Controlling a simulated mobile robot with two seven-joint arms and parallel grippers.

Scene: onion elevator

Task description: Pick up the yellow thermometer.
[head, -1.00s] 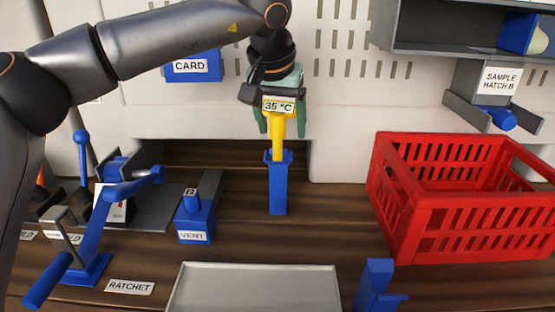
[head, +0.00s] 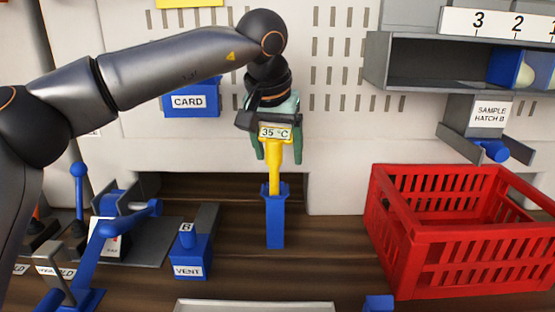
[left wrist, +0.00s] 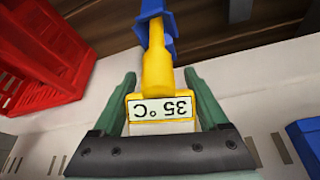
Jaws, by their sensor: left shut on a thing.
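The yellow thermometer (head: 274,160) stands upright with its lower end in a blue holder (head: 274,220) on the wooden bench. Its display reads 35 °C. My left gripper (head: 274,146) comes down from above and is shut on the thermometer's head, with a green finger on each side. In the left wrist view the thermometer (left wrist: 157,70) sits between the green fingers, and its label appears upside down. The blue holder (left wrist: 155,12) shows beyond its tip. My right gripper is not in view.
A red crate (head: 450,260) stands to the right. A VENT box (head: 192,257) and blue levers (head: 105,240) are left of the holder. A CARD box (head: 190,100) and the SAMPLE HATCH B chute (head: 475,125) are on the wall. A pale tray (head: 255,306) lies in front.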

